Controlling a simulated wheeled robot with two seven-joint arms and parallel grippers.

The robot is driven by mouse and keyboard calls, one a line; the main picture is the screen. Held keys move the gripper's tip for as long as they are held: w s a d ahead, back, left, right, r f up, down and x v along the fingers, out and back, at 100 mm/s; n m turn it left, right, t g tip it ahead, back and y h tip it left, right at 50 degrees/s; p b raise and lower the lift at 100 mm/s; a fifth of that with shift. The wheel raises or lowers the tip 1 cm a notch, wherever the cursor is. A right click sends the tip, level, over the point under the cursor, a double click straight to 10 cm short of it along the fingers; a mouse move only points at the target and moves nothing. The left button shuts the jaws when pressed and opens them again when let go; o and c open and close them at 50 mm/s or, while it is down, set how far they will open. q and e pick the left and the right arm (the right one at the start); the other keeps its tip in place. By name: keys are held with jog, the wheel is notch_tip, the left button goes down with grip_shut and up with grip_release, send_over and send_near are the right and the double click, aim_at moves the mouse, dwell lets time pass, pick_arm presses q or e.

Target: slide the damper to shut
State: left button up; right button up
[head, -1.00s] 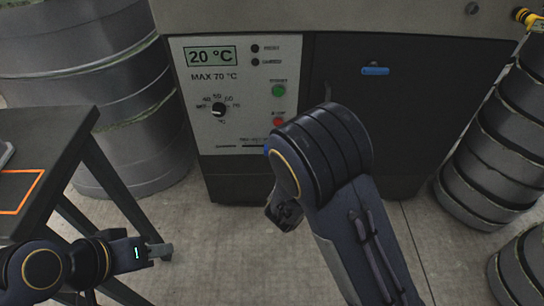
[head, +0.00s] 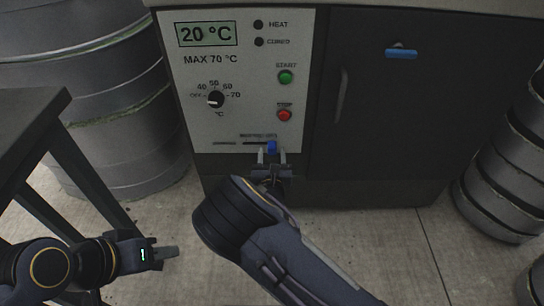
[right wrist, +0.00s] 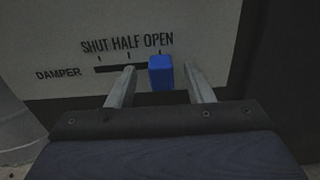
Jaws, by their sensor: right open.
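The damper is a slot with a blue slider knob (head: 271,146) low on the white control panel (head: 240,90). In the right wrist view the blue knob (right wrist: 161,73) stands at the right end of the slot, under OPEN; the labels SHUT and HALF lie to its left. My right gripper (head: 271,157) is open at the panel, and in the right wrist view its fingers (right wrist: 160,85) stand to either side of the knob with gaps on both sides. My left gripper (head: 160,254) is low at the left, away from the panel; its fingers are not clear.
Above the damper are a dial (head: 215,99), a green button (head: 286,77), a red button (head: 284,114) and a 20 °C display (head: 207,33). A dark door (head: 410,110) is at right. Metal drums (head: 100,110) and a dark table (head: 30,110) stand at left.

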jog(key=shift+w, duration=0.3)
pick_arm(q)
jog(key=shift+f, duration=0.1)
